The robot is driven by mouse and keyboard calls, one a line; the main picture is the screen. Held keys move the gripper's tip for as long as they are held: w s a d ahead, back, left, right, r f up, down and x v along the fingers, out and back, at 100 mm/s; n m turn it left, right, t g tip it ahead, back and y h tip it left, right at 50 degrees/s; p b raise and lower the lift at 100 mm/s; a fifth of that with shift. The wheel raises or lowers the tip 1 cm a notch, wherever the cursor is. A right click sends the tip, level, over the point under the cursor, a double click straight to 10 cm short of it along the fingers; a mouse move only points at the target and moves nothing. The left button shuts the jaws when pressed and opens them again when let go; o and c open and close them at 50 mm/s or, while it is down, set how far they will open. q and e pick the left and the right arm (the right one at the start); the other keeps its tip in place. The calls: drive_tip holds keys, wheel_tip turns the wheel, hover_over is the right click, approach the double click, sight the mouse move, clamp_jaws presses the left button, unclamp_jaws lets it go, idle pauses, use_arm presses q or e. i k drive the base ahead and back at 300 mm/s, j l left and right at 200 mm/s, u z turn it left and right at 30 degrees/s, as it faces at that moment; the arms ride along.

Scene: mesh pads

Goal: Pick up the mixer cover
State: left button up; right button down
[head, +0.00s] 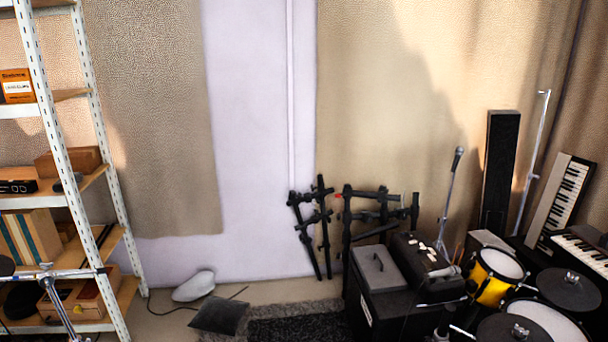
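A dark grey flat piece with a small knob on top (377,268) lies on a black box (385,310) right of centre; it may be the mixer cover, but I cannot tell for sure. Right beside it is a black case (420,252) with several small white items on it. Neither of my grippers is in view.
A shelf rack (75,180) with boxes stands at the left. Drums (492,278), keyboards (562,200) and a tall black speaker (498,170) crowd the right. A dark cushion (219,316), a light grey pillow-like object (194,286) and a dark rug (295,328) lie on the floor.

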sight(380, 274)
drive_tip(key=i, duration=1.4)
drive_tip(key=i+j+z, duration=0.1)
drive_tip(key=i+z, duration=0.25)
drive_tip(key=i+j+z, duration=0.2)
drive_tip(key=i+z, duration=0.15)
drive_tip(key=i+j+z, duration=0.8)
drive_tip(key=z, duration=0.25)
drive_tip(key=i+j+z, duration=0.15)
drive_tip(key=j+z, duration=0.2)
drive_tip(key=i+j+z, duration=0.1)
drive_tip(key=j+z, duration=0.55)
drive_tip(key=j, duration=0.15)
